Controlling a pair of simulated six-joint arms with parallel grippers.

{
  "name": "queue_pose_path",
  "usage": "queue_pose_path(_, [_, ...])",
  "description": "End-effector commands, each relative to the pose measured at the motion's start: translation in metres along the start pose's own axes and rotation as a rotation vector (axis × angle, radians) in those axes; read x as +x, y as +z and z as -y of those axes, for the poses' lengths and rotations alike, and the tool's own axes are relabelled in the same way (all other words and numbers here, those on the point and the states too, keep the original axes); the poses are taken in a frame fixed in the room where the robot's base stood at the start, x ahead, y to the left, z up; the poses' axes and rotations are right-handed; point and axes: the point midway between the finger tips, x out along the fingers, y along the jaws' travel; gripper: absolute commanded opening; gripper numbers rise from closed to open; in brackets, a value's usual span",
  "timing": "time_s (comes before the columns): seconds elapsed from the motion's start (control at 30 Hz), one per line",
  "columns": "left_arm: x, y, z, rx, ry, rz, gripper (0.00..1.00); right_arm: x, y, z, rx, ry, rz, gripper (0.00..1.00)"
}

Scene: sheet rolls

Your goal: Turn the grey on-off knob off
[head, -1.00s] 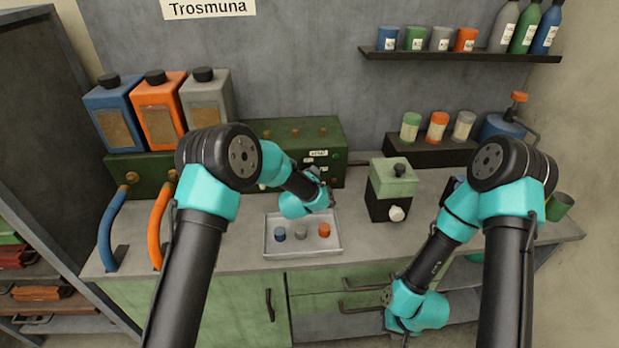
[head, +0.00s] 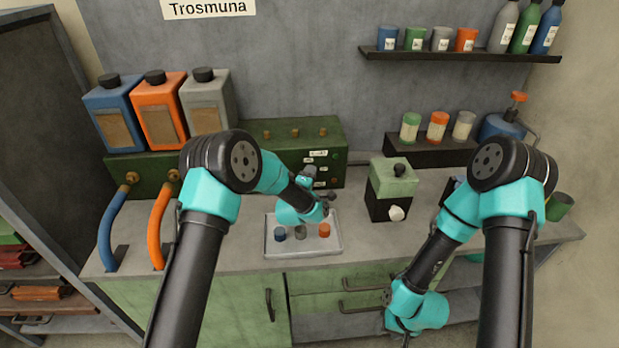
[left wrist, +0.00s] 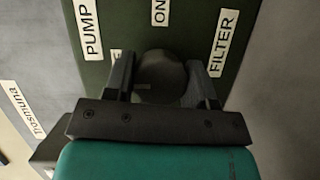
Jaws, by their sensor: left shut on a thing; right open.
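The grey on-off knob (left wrist: 160,72) is a dark round knob on the front of the green panel box (head: 270,135). In the left wrist view it sits between the two fingers of my left gripper (left wrist: 161,80), which is shut on it. An "ON" label (left wrist: 159,12) shows above the knob, and another label by the left finger is mostly hidden. "PUMP" and "FILTER" labels lie to either side. In the head view my left gripper (head: 320,184) is at the box's right front and hides the knob. My right gripper (head: 402,328) hangs low by the drawers; its fingers are barely visible.
A white tray (head: 330,249) with blue, grey and orange pieces lies just below my left wrist. A green-and-black dispenser (head: 392,190) stands right of the box. Blue (head: 108,230) and orange (head: 160,225) hoses curve down at the left.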

Motion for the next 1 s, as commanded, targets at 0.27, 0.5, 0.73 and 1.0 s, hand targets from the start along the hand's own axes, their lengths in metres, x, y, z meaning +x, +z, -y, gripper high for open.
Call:
queue_pose_path(0.27, [0.000,0.000,0.000,-0.001,-0.001,-0.001,0.56,0.000,0.000,0.000,0.000,0.000,0.000,0.43])
queue_pose_path(0.5, [0.000,0.000,0.000,0.000,-0.001,-0.001,0.76,0.000,0.000,0.000,0.000,0.000,0.000,0.43])
queue_pose_path(0.73, [-0.001,0.000,0.000,0.001,-0.001,-0.001,0.76,0.000,0.000,0.000,0.000,0.000,0.000,0.43])
queue_pose_path(1.0, [-0.018,0.000,0.000,0.001,-0.001,0.000,0.76,0.000,0.000,0.000,0.000,0.000,0.000,0.43])
